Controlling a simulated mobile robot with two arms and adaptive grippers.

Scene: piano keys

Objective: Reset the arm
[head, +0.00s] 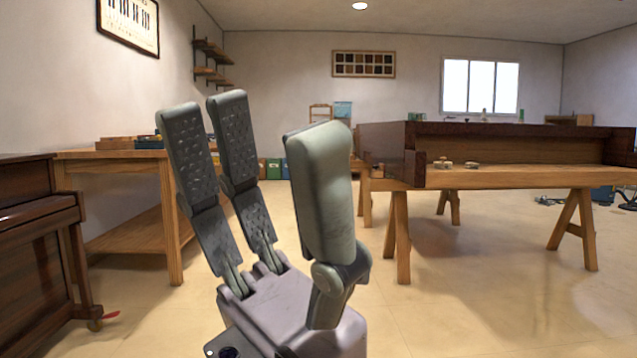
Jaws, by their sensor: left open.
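My left gripper (268,170) stands large in the middle foreground of the head view, its fingers pointing up. Two textured fingers are on the left and one broad finger is on the right, with a clear gap between them. It is open and nothing is between the fingers. It is in front of the room's furniture and appears to touch none of it. My right gripper is not in the view.
A dark wooden piano case (395,141) rests on a trestle table (520,180) at right, with small items on it. A wooden workbench (130,226) and an upright piano (35,235) stand at left. Open floor (480,300) lies at lower right.

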